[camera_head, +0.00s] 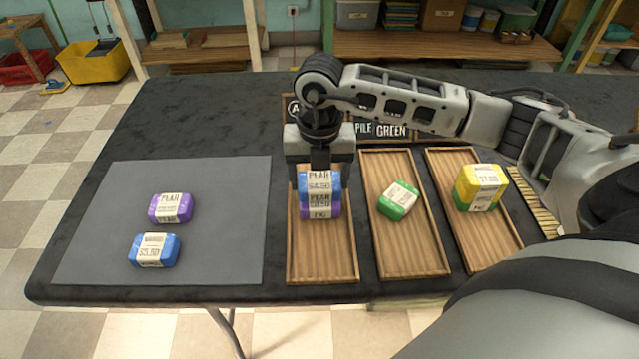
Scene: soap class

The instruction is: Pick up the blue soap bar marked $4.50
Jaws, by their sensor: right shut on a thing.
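The blue soap bar marked $4.50 (319,185) is in the head view, at the top of a stack above the left wooden tray (345,262). A purple bar (320,212) shows below it. My right gripper (320,170) points down from above and is shut on the blue $4.50 bar. Whether that bar touches the purple one below cannot be told. The gripper hides the tray's far part. My left gripper is not in view.
A purple bar (171,208) and a blue $5.50 bar (154,250) lie on the grey mat (215,270). A green bar (398,201) lies in the middle tray (425,255).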

